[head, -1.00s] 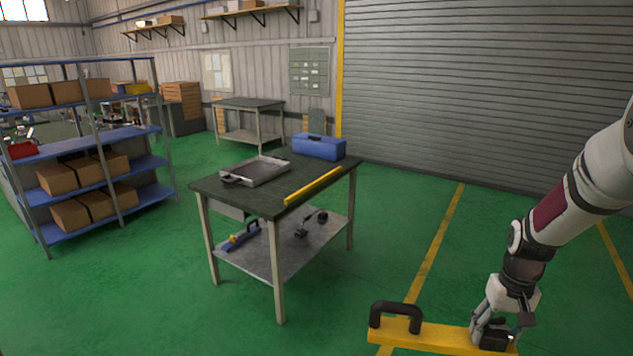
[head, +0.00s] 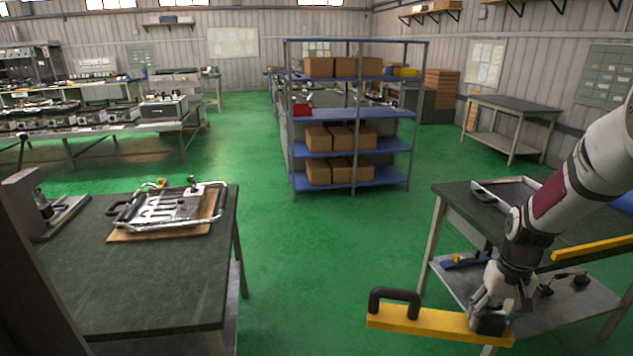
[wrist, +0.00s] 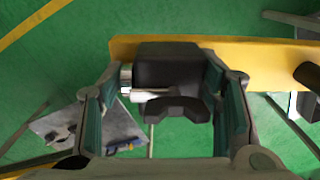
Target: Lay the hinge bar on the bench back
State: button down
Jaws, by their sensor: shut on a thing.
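The hinge bar is a flat yellow bar (head: 425,322) with a black arched handle (head: 394,302) at its left end and a black block at its other end. My gripper (head: 489,318) is shut on the block and holds the bar out in front of me, level and clear of both benches. In the wrist view the black block (wrist: 168,72) sits between the fingers, with the yellow bar (wrist: 270,62) beyond it. A dark-topped bench (head: 150,285) stands at left, and another bench (head: 455,205) stands at right, partly behind my arm.
The left bench bears a metal frame with a coiled element (head: 180,207) on a wooden board and a grey stand (head: 35,205). Green floor (head: 310,270) is open between the benches; a blue shelf (head: 350,115) stands behind.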

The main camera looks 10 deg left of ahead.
aim_at(162, 287)
jog(key=i+j+u, duration=0.1)
jog(key=i+u, duration=0.35)
jog(key=i, duration=0.2)
jog(key=i+l+u, duration=0.1)
jog(key=i+u, duration=0.4)
jog(key=u, duration=0.35)
jog(key=i+u, duration=0.15)
jog(key=u, duration=0.2)
jog(key=l+u, duration=0.1)
jog(key=u, duration=0.25)
